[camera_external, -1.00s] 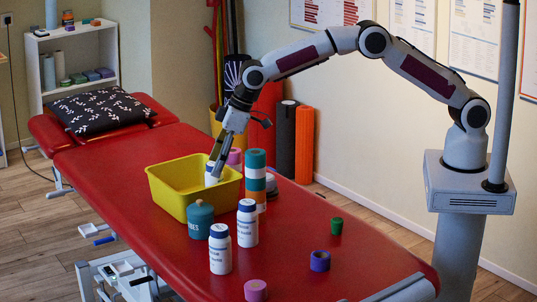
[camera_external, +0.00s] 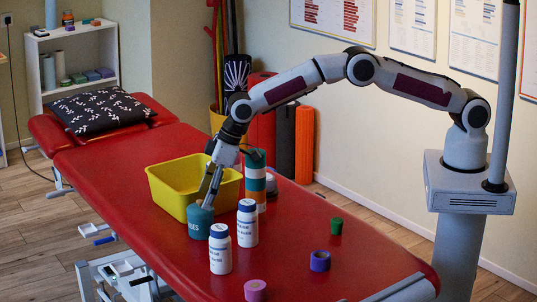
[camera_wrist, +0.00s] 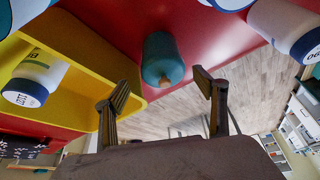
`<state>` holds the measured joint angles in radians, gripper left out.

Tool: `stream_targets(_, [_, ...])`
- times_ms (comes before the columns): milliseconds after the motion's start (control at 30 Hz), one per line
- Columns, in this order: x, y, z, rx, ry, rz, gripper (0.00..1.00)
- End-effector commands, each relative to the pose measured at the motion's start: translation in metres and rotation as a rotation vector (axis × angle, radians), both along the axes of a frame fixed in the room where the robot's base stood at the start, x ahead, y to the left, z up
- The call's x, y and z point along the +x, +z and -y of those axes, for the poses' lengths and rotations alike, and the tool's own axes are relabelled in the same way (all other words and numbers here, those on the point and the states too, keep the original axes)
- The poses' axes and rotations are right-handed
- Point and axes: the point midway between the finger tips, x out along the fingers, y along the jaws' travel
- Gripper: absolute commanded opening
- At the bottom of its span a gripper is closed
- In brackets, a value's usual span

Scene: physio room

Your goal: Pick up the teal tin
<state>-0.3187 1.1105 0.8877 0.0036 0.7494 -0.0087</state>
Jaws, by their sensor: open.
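The teal tin (camera_external: 200,224) stands upright on the red treatment table, in front of the yellow bin. In the wrist view the teal tin (camera_wrist: 160,52) shows its tan knob just beyond the fingertips, roughly centred between them. My gripper (camera_external: 206,203) is open above the tin, tilted, with its fingers at the height of the tin's top in the external view. In the wrist view my gripper (camera_wrist: 162,88) has nothing between its spread fingers. Whether a finger touches the tin is not clear.
The yellow bin (camera_external: 174,203) is close beside the tin and holds a white bottle (camera_wrist: 35,78). White bottles with blue caps (camera_external: 220,250) (camera_external: 248,222) stand to the right. A stack of teal, orange and white rolls (camera_external: 255,188) stands behind. The table's left front is clear.

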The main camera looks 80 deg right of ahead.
Motion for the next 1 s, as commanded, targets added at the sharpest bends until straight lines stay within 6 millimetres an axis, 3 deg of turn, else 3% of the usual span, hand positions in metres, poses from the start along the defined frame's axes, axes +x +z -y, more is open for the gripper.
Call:
stream_targets(433, [0.007,-0.022,-0.002,-0.001,0.0,-0.003,0.71])
stream_targets(1000, [0.008,-0.028,-0.004,-0.001,0.0,-0.002,0.71])
